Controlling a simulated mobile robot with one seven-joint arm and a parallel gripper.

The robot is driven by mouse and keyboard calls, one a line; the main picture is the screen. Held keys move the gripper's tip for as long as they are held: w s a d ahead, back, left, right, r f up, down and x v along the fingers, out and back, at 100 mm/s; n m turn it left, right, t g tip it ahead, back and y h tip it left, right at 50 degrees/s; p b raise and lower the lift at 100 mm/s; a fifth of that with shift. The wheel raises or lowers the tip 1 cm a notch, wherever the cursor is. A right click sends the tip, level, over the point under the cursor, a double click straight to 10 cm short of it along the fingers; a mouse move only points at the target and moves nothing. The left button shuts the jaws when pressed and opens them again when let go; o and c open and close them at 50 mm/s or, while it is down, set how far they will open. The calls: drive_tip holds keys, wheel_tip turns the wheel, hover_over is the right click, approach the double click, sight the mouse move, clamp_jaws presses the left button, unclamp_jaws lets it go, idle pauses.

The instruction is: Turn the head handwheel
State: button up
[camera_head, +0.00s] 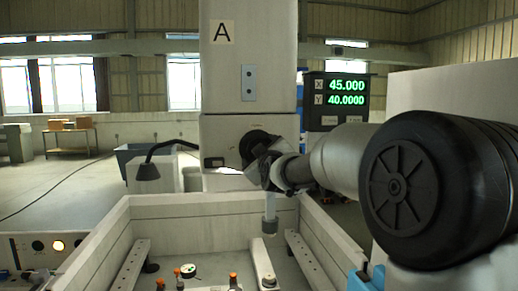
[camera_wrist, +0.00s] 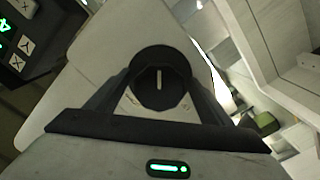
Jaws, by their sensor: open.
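The head handwheel (camera_head: 253,141) is a black round knob on the front of the white machine head marked A. In the wrist view the handwheel (camera_wrist: 172,72) faces me, and a pale line on its face runs nearly upright in the picture. My gripper (camera_head: 264,162) is at the handwheel and hides part of it in the head view. In the wrist view my gripper (camera_wrist: 160,92) has its two dark fingers spread, one on each side of the handwheel. I cannot tell whether the fingers touch its rim.
A display (camera_head: 339,92) beside the head reads X 45.000 and Y 40.0000. A black lamp (camera_head: 147,172) on a bent arm stands left of the head. Below is an open tank (camera_head: 120,222) with clamp bars and small orange-topped parts. A control panel (camera_head: 40,247) is at lower left.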

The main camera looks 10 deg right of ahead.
drive_tip(key=c, duration=1.1)
drive_tip(key=shift+o, duration=0.2)
drive_tip(key=shift+f+b, duration=0.1)
drive_tip(key=shift+b, duration=0.3)
drive_tip(key=shift+f+m+b, duration=0.1)
drive_tip(key=shift+m+b, duration=1)
drive_tip(key=m+b, duration=0.4)
drive_tip(key=m, duration=0.1)
drive_tip(key=shift+a+b, duration=0.15)
drive_tip(key=shift+b, duration=0.2)
drive_tip(key=m+b, duration=0.1)
drive_tip(key=m, duration=0.2)
drive_tip(key=m+b, duration=0.1)
drive_tip(key=m, duration=0.2)
drive_tip(key=shift+a+r+m+b, duration=0.1)
drive_tip(key=shift+r+m+b, duration=0.1)
drive_tip(key=shift+m+b, duration=0.15)
drive_tip(key=m+b, duration=0.1)
drive_tip(key=m, duration=0.4)
drive_tip(key=shift+r+m, duration=0.1)
drive_tip(key=shift+m, duration=0.25)
